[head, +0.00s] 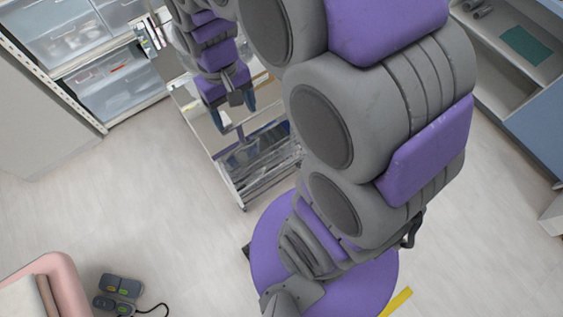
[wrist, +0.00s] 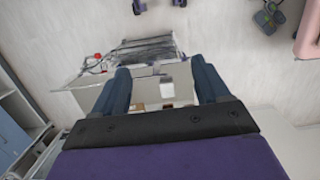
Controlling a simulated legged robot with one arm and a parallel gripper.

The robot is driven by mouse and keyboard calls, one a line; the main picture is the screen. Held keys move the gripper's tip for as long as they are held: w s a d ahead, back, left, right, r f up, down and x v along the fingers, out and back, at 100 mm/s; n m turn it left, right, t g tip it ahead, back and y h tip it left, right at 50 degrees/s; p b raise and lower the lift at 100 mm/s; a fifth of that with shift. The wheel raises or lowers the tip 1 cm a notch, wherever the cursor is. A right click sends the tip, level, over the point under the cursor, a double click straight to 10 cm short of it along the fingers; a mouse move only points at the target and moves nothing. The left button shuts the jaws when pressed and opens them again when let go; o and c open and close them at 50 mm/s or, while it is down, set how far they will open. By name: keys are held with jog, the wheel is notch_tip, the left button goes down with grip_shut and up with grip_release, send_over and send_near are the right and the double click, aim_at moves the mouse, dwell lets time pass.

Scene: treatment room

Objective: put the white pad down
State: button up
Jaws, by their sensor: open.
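My gripper (head: 233,113) is open above a metal trolley (head: 240,196) in the head view. In the wrist view, the two blue-grey fingers of my gripper (wrist: 161,66) stand wide apart with nothing held between them. A small whitish patch (wrist: 138,90) shows on the trolley's pale surface between the fingers. It may be the white pad, but it is too small to tell. In the head view my arm hides part of the trolley, and no white pad can be made out there.
Clear drawers (head: 115,90) stand at the upper left and an open shelf unit (head: 515,50) at the upper right. A pink padded seat (head: 52,270) and a foot pedal (head: 118,292) with a cable are at the lower left. The floor between is clear.

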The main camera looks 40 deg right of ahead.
jog(key=s+r, duration=0.1)
jog(key=s, duration=1.6)
jog(key=shift+s+d+r, duration=0.2)
jog(key=shift+s+r, duration=0.1)
jog(key=shift+r, duration=0.05)
